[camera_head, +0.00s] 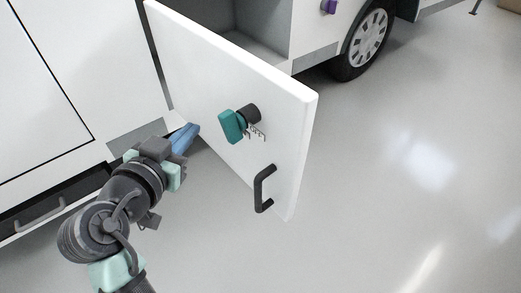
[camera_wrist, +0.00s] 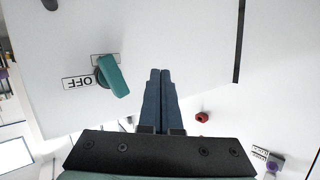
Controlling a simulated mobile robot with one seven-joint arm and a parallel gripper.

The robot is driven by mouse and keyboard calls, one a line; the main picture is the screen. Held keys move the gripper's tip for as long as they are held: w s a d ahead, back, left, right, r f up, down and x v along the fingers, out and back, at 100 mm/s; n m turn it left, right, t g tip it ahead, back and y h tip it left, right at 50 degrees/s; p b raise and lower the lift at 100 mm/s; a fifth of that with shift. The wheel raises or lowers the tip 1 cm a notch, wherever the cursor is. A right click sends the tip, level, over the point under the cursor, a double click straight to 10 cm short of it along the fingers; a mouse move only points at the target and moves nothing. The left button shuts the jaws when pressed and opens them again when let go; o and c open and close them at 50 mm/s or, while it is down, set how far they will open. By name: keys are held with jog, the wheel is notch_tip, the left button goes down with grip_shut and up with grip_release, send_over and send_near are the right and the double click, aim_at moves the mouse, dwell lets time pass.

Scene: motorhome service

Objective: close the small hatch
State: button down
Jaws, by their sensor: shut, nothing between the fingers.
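The small hatch (camera_head: 220,75) is a white door standing open, swung out from the motorhome's side. It has a black pull handle (camera_head: 264,188) near its free edge and a teal knob (camera_head: 232,126) in its middle. In the wrist view the hatch face (camera_wrist: 190,35) fills the upper part, with the teal knob (camera_wrist: 113,76) beside an upside-down "OFF" label. My gripper (camera_head: 193,128) is shut and empty, its blue fingers (camera_wrist: 160,73) pointing at the hatch's outer face toward the hinge side. I cannot tell if the tips touch it.
An open compartment (camera_head: 262,22) shows behind the hatch. A wheel (camera_head: 368,36) and a purple part (camera_head: 329,6) are beyond it. A lower drawer with a grey handle (camera_head: 40,215) is at left. The floor (camera_head: 400,200) to the right is clear. A small red object (camera_wrist: 202,117) shows in the wrist view.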

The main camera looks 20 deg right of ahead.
jog(key=s+f+m+g+h+p, duration=0.1)
jog(key=s+f+m+g+h, duration=0.1)
jog(key=s+f+g+h, duration=0.35)
jog(key=m+h+p, duration=0.1)
jog(key=m+h, duration=0.2)
send_near(289, 176)
jog(key=x, duration=0.7)
jog(key=shift+a, duration=0.1)
jog(key=shift+b, duration=0.35)
